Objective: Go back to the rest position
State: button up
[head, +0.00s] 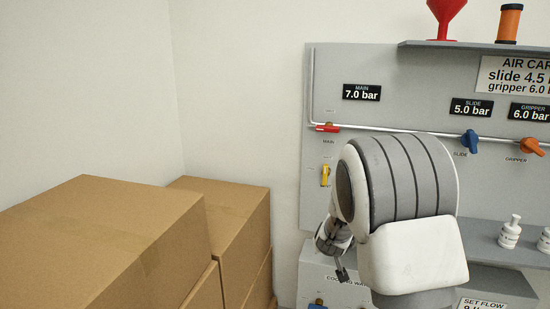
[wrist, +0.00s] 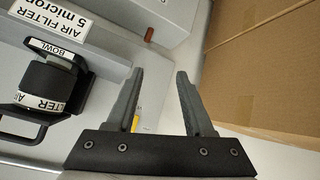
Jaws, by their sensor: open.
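My gripper (wrist: 160,105) shows in the wrist view with its two grey fingers spread apart and nothing between them. In the head view, my gripper (head: 338,262) is partly hidden behind my own white and grey arm, low in front of the panel (head: 400,75). In the wrist view, a black air filter bowl (wrist: 47,80) sits left of the fingers, apart from them. A white label reading "AIR FILTER 5 micron" (wrist: 65,25) is above it.
Cardboard boxes (head: 100,240) are stacked at the left; a box (wrist: 270,75) also shows right of the fingers. The panel carries a red handle (head: 327,128), a yellow handle (head: 325,175), a blue knob (head: 470,141) and an orange knob (head: 532,147). A shelf (head: 470,44) holds a red funnel (head: 445,14).

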jog(key=s+a+r+y, duration=0.2)
jog(key=s+a+r, duration=0.1)
jog(key=s+r, duration=0.65)
jog(key=s+d+r+m+g, duration=0.1)
jog(key=s+r+g, duration=0.15)
jog(key=s, duration=1.25)
jog(key=s+d+r+m+g, duration=0.1)
jog(key=s+r, duration=0.3)
jog(key=s, duration=1)
notch_tip(320, 180, up, 26)
jog(key=p, duration=2.5)
jog(key=shift+f+p, duration=0.25)
jog(key=shift+p, duration=0.1)
jog(key=shift+d, duration=0.15)
